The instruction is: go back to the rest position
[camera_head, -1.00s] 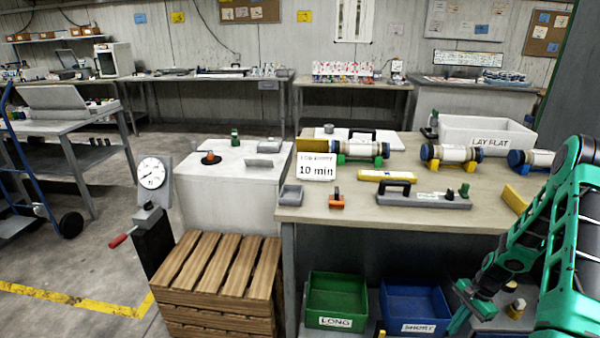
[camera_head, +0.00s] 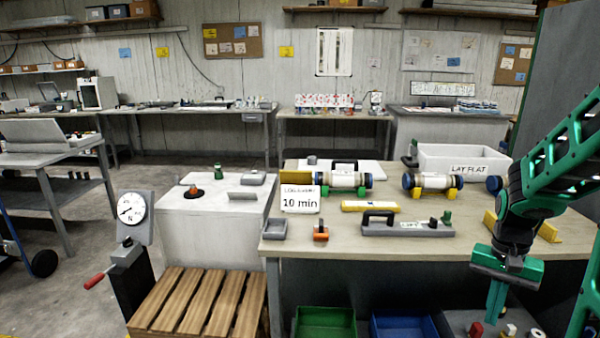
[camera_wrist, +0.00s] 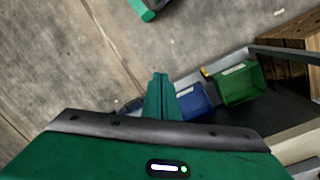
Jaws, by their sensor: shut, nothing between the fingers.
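My gripper (camera_head: 496,298) is green and hangs at the right in the head view, in front of the workbench (camera_head: 350,241) and pointing down. Its fingers are shut with nothing between them. In the wrist view the closed fingers (camera_wrist: 160,95) point away over the floor. My green arm comes down from the upper right in the head view and hides the bench's right end.
Below the bench are a green bin (camera_head: 325,322) and a blue bin (camera_head: 403,327). On it are core liners with coloured end rings (camera_head: 433,181), a white LAY FLAT tray (camera_head: 466,158) and a 10 min sign (camera_head: 300,199).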

